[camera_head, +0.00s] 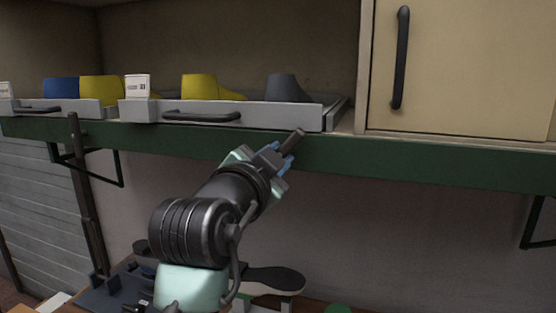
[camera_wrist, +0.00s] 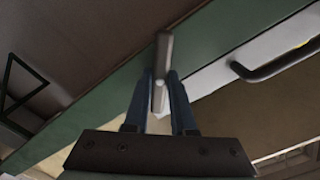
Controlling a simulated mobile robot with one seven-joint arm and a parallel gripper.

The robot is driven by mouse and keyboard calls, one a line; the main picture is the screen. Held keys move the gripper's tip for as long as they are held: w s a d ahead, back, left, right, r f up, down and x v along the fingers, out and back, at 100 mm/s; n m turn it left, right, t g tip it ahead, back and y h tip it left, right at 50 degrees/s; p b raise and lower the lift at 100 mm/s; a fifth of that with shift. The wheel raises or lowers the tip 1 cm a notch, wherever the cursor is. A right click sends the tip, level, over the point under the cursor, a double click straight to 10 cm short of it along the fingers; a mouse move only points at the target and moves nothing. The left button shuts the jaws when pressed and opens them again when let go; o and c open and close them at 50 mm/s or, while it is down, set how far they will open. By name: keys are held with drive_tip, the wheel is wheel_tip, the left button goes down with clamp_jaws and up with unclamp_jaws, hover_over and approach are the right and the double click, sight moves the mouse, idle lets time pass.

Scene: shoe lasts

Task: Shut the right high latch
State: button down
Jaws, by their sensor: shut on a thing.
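The latch (camera_head: 297,136) shows as a short grey bar at the front of the green shelf edge (camera_head: 420,158), just below the right end of the grey tray (camera_head: 225,113). It slants up to the right in the head view. In the wrist view the latch (camera_wrist: 164,48) runs between the blue fingers and sticks out past their tips, across the green edge (camera_wrist: 95,108). My gripper (camera_head: 284,156) is shut on the latch; it also shows in the wrist view (camera_wrist: 160,90). The fingers and wrist hide the latch's lower part and its pivot.
The tray bears a yellow last (camera_head: 200,87), a dark grey last (camera_head: 284,88) and a front handle (camera_head: 201,117). A beige cabinet door (camera_head: 470,70) with a dark handle (camera_head: 401,58) stands at the right. A dark bracket (camera_head: 110,168) hangs below the shelf at the left.

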drive_tip(key=shift+f+n+p, duration=0.1)
drive_tip(key=shift+n+p, duration=0.2)
drive_tip(key=shift+n, duration=3.7)
drive_tip(key=c, duration=0.7)
unclamp_jaws()
drive_tip(key=shift+c, duration=0.2)
drive_tip(key=b+v, duration=0.5)
drive_tip(key=v, duration=0.8)
drive_tip(key=shift+b, duration=0.3)
